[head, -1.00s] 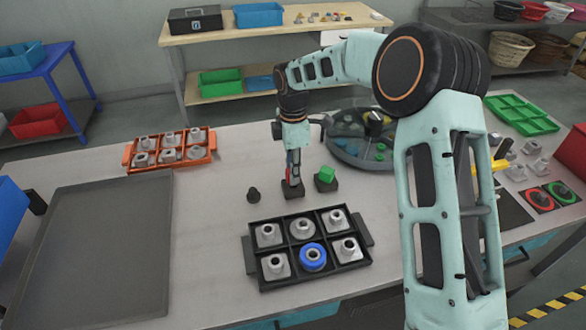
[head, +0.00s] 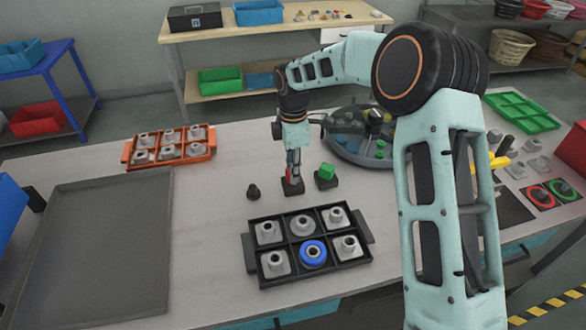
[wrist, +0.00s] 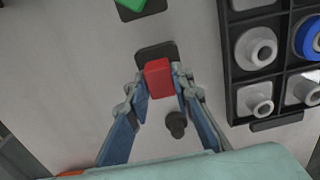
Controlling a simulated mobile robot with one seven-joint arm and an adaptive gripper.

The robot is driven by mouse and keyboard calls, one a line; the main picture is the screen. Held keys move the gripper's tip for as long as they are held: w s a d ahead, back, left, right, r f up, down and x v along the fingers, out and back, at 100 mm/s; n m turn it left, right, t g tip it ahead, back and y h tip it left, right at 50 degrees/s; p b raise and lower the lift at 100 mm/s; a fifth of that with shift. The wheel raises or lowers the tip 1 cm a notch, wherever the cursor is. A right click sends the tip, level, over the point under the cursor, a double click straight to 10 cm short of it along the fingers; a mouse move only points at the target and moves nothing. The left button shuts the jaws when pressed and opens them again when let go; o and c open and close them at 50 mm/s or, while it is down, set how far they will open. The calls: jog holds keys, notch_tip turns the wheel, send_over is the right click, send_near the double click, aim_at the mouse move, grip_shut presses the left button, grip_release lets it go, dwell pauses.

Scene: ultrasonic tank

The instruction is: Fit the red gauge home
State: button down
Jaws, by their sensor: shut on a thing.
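The red gauge (wrist: 158,78) is a small red block between my fingertips. My gripper (wrist: 160,82) is shut on it. In the head view my gripper (head: 291,177) points down over a small dark base (head: 298,190), and the fingers mostly hide the gauge. In the wrist view the dark base (wrist: 156,50) shows just beyond and around the top of the gauge. I cannot tell whether the gauge is seated in the base or just above it. A green block (head: 326,171) sits on a similar dark base to the right.
A black peg (head: 253,192) stands close on the left. A black tray (head: 250,255) with grey fittings and a blue ring (head: 313,252) lies in front. A round tank (head: 350,158) stands behind right. An orange tray (head: 127,154) is at back left; a large grey tray (head: 95,260) lies left.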

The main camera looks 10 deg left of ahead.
jog(key=shift+f, duration=0.6)
dwell(3.0)
jog(key=c, duration=1.6)
grip_release()
jog(key=shift+r, duration=0.1)
notch_tip(320, 180, up, 12)
jog(key=shift+f, duration=0.1)
